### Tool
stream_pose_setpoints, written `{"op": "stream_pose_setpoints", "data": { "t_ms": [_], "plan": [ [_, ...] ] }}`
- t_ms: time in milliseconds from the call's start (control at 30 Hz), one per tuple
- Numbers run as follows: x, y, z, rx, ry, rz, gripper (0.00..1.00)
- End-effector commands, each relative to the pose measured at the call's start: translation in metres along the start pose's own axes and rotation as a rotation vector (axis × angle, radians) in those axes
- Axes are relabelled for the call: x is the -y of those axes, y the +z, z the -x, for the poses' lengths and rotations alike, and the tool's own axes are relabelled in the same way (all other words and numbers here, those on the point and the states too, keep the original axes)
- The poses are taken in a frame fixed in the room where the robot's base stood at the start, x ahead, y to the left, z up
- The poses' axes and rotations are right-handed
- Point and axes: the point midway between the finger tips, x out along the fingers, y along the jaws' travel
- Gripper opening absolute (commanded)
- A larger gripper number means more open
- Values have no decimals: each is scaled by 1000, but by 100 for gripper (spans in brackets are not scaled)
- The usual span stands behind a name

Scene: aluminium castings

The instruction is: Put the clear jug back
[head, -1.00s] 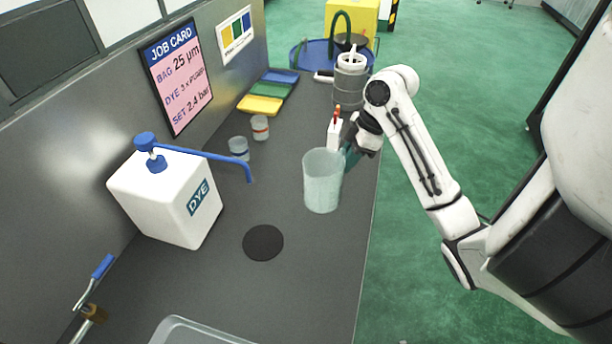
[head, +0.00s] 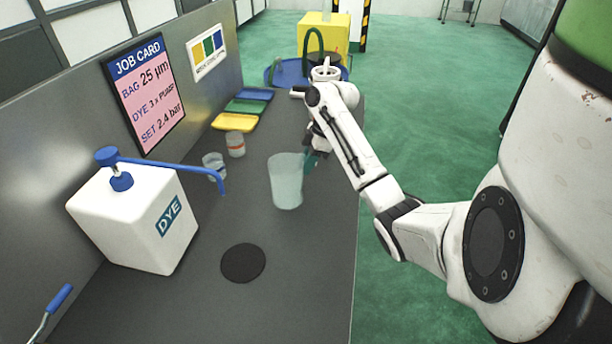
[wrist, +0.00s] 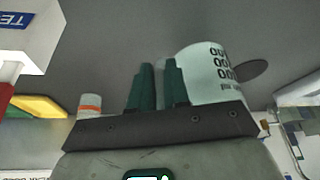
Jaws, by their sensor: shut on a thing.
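The clear jug (head: 286,183) is a tall, pale, see-through vessel, upright over the grey bench, right of the small cups. Its wall with dark printed figures shows in the wrist view (wrist: 208,72). My gripper (head: 312,160) is at its right far side, with green fingers (wrist: 158,88) shut on the jug, seemingly at its handle, which the fingers mostly hide. I cannot tell whether the jug's base touches the bench. A black round disc (head: 243,263) lies bare on the bench, nearer than the jug.
A white DYE container (head: 135,220) with a blue pump and long spout stands at left. Two small cups, one clear (head: 213,166) and one orange-banded (head: 235,144), stand near the spout. Coloured trays (head: 235,122) lie behind. Bench around the disc is clear.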

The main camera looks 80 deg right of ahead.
Motion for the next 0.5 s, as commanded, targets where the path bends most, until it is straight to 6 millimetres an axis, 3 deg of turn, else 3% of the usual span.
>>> {"op": "stream_pose_setpoints", "data": {
  "t_ms": [500],
  "plan": [
    [-8,16,-37,2,1,0,0]
  ]
}}
